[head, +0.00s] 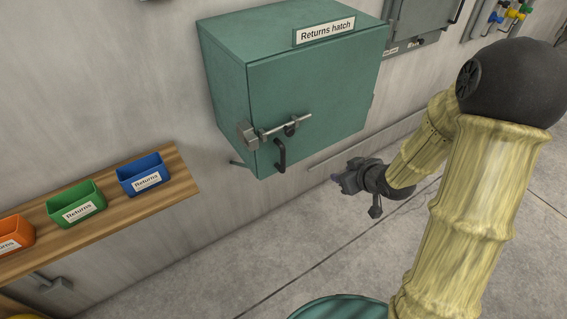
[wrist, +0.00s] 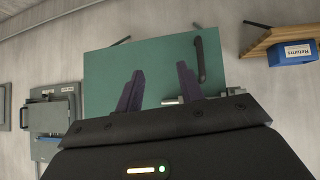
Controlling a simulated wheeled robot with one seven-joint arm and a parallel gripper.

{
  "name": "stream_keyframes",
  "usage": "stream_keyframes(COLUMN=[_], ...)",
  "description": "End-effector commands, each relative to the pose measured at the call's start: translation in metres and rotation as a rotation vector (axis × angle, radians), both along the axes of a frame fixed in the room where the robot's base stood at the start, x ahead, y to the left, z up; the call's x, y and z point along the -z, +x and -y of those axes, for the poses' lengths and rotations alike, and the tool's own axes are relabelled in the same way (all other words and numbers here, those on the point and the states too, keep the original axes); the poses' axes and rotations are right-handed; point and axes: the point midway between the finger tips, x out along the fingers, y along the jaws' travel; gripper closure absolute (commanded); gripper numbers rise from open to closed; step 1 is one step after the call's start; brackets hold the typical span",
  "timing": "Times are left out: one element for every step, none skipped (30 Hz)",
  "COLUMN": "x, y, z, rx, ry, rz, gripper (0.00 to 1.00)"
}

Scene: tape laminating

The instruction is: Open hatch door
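The returns hatch (head: 300,100) is a green wall box with a "Returns hatch" label on top, and its front door looks closed. A dark curved handle (head: 281,157) sits low on the door. A metal sliding bolt (head: 285,126) lies across the door's left edge above the handle. In the wrist view the hatch door (wrist: 130,62) fills the middle, with the handle (wrist: 201,60) at its upper right. My gripper (head: 345,182) is to the lower right of the hatch, apart from it. In the wrist view its two dark fingers (wrist: 160,78) are spread with nothing between them.
A wooden shelf (head: 180,181) at the left holds a blue bin (head: 140,174), a green bin (head: 76,204) and an orange bin (head: 14,236). A grey wall box (head: 420,18) is right of the hatch. The floor below the hatch is clear.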

Motion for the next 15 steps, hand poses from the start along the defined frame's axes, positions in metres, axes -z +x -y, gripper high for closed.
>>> stream_keyframes(x=[0.013,0.015,0.018,0.019,0.020,0.020,0.020,0.020,0.018,0.018,0.017,0.016,0.016,0.015,0.015], y=[0.005,0.007,0.009,0.009,0.010,0.010,0.009,0.009,0.008,0.008,0.007,0.007,0.007,0.007,0.007], z=[-0.009,-0.016,-0.024,-0.029,-0.035,-0.041,-0.045,-0.048,-0.051,-0.052,-0.053,-0.054,-0.054,-0.054,-0.054], rx=[-0.053,-0.087,-0.131,-0.161,-0.188,-0.220,-0.240,-0.257,-0.273,-0.281,-0.286,-0.290,-0.292,-0.292,-0.292], ry=[0.050,0.082,0.125,0.158,0.190,0.228,0.253,0.274,0.296,0.308,0.315,0.319,0.320,0.320,0.320], rz=[0.033,0.057,0.087,0.108,0.128,0.151,0.166,0.177,0.189,0.197,0.200,0.203,0.205,0.205,0.204], gripper=[0.62,0.62,0.62,0.62,0.62,0.62,0.62,0.62,0.62,0.62,0.62,0.62,0.62,0.62,0.62])
